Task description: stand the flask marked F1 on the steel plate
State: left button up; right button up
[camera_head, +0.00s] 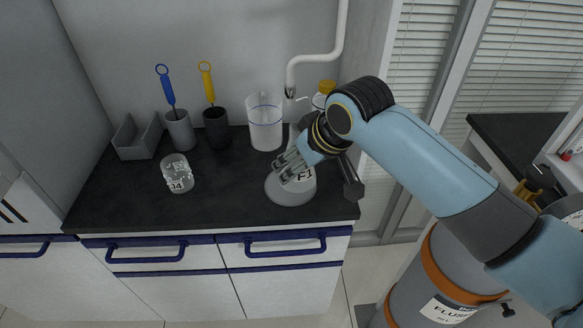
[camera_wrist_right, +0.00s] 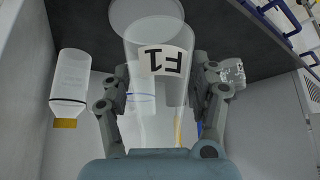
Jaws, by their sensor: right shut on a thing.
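The clear flask marked F1 (camera_head: 304,177) is between the fingers of my right gripper (camera_head: 287,164). The right wrist view shows the flask (camera_wrist_right: 158,95) with its label upside down and a finger of the right gripper (camera_wrist_right: 158,88) on each side. The gripper is shut on it. The round grey steel plate (camera_head: 280,196) lies on the dark bench top near the front right. The flask's base overlaps the plate in the head view; the plate (camera_wrist_right: 130,10) also shows beyond the base in the right wrist view. I cannot tell whether they touch. My left gripper is not in view.
A labelled glass jar (camera_head: 178,172) stands left on the bench. Behind are a beaker with blue lines (camera_head: 265,125), two cups with brushes (camera_head: 180,130), a grey bin (camera_head: 137,138) and a yellow-capped bottle (camera_head: 322,98). The front middle of the bench is clear.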

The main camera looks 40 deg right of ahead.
jog(key=w+f, duration=0.1)
jog(key=w+d+f, duration=0.1)
jog(key=w, duration=0.1)
jog(key=w+f, duration=0.1)
jog(key=w, duration=0.1)
jog(key=shift+d, duration=0.4)
jog(key=shift+w+d+f, duration=0.1)
jog(key=shift+w+f, duration=0.05)
jog(key=shift+f, duration=2.05)
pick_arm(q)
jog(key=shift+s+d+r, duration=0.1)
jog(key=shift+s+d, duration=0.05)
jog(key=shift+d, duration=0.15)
pick_arm(e)
jog(key=o, duration=1.2)
